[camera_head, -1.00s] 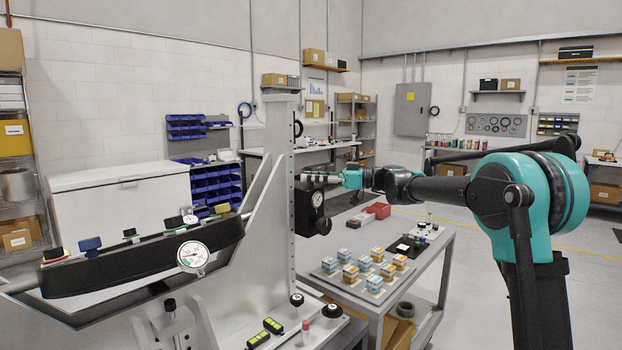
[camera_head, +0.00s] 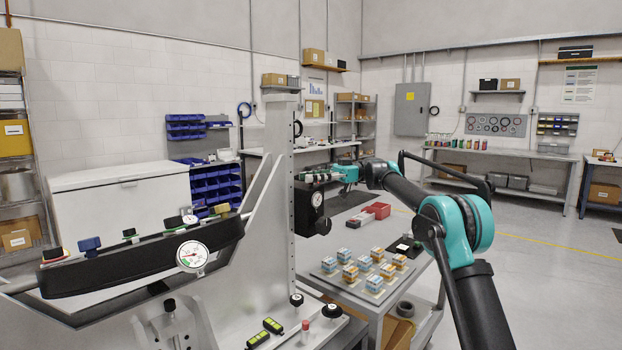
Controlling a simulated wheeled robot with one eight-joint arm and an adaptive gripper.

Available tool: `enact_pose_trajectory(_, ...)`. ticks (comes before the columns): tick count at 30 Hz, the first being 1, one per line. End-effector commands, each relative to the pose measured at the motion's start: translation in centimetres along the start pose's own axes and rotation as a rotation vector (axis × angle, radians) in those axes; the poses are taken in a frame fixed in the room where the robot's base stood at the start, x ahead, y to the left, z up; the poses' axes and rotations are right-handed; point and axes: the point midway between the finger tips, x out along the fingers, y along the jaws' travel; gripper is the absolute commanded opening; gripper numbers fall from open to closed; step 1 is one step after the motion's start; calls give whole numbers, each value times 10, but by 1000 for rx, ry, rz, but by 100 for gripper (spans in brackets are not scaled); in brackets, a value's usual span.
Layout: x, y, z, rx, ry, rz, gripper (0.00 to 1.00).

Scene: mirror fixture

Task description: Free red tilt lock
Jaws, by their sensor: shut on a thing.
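My gripper (camera_head: 312,176) is at the upper right of the grey fixture's upright post (camera_head: 279,150), just above a black block (camera_head: 303,208) with a round dial (camera_head: 317,199). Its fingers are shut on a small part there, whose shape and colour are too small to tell. The black curved mirror beam (camera_head: 140,262) slants across the left, with a white gauge (camera_head: 192,255) at its middle. A small red-capped peg (camera_head: 305,327) stands upright on the fixture's base, apart from my gripper. Which red piece is the tilt lock, I cannot tell.
Black knobs (camera_head: 332,311) and green levels (camera_head: 272,325) sit on the fixture's base. The floor at right is clear.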

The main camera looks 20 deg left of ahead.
Motion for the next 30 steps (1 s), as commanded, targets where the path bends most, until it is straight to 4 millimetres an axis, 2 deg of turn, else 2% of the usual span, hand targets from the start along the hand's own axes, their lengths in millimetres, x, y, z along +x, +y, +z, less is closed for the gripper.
enact_pose_trajectory(14, 0, 0, 0, 0, 0, -12, 0)
enact_pose_trajectory(15, 0, 0, 0, 0, 0, -11, 32)
enact_pose_trajectory(19, 0, 0, 0, 0, 0, -11, 48)
enact_pose_trajectory(30, 0, 0, -3, 0, 0, -11, 49)
